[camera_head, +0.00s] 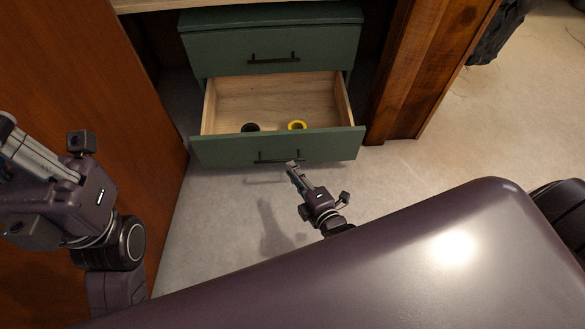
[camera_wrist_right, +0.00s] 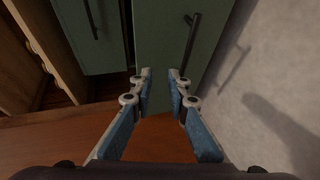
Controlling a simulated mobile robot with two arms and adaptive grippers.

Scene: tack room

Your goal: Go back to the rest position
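My right gripper (camera_head: 293,168) is in front of the open lower drawer (camera_head: 213,152), its tips close to the dark bar handle (camera_head: 270,160) in the head view. In the right wrist view the two blue-padded fingers (camera_wrist_right: 160,72) stand apart with nothing between them. The handle (camera_wrist_right: 191,45) lies beyond the tips there, apart from them. My left gripper (camera_head: 25,150) is at the left edge of the head view, over a reddish wood panel. Its fingertips are cut off or unclear, so I cannot tell its opening.
The green upper drawer (camera_head: 225,50) is shut. A black round thing (camera_head: 250,127) and a yellow ring (camera_head: 297,125) lie inside the lower drawer. The wood panel (camera_head: 70,70) stands left, a wooden post (camera_head: 410,80) right.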

